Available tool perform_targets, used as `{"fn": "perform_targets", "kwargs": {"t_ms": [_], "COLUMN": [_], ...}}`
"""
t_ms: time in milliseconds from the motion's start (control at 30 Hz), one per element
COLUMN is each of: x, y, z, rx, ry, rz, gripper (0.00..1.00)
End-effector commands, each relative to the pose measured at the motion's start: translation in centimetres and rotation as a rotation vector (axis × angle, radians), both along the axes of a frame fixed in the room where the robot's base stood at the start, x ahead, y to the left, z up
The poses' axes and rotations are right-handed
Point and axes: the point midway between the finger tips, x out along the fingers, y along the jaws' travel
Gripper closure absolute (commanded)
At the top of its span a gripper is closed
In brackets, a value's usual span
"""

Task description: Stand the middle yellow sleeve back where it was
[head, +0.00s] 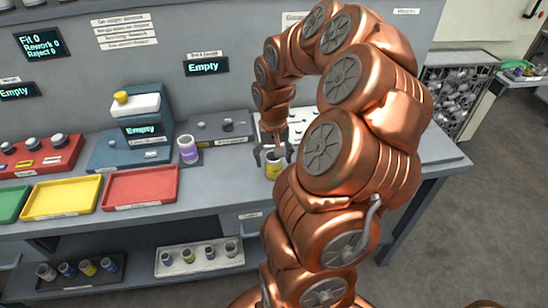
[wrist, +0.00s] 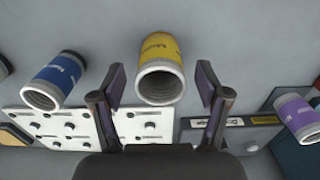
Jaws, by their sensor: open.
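The yellow sleeve (head: 274,167) stands upright on the grey bench, near the front of a white board. In the wrist view the yellow sleeve (wrist: 160,68) shows its open grey rim and lies between a blue sleeve (wrist: 55,80) and a purple sleeve (wrist: 297,117). My gripper (head: 273,155) is open, with one finger on each side of the yellow sleeve. In the wrist view my gripper (wrist: 160,76) shows gaps between both fingers and the sleeve. My arm hides the blue sleeve in the head view.
The purple sleeve (head: 188,149) stands left of my gripper. Red (head: 140,188) and yellow (head: 61,197) trays lie farther left along the bench. The white board (wrist: 75,128) has several knobs. Several more sleeves stand on the lower shelf (head: 140,288).

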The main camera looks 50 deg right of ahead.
Motion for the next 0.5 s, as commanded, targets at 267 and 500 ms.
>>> {"fn": "perform_targets", "kwargs": {"t_ms": [267,500], "x": [0.3,0.2], "y": [-0.1,-0.1], "z": [4.5,8.4], "rx": [-0.006,-0.004], "ry": [-0.009,-0.007], "rz": [0.0,0.0], "gripper": [0.25,0.25]}}
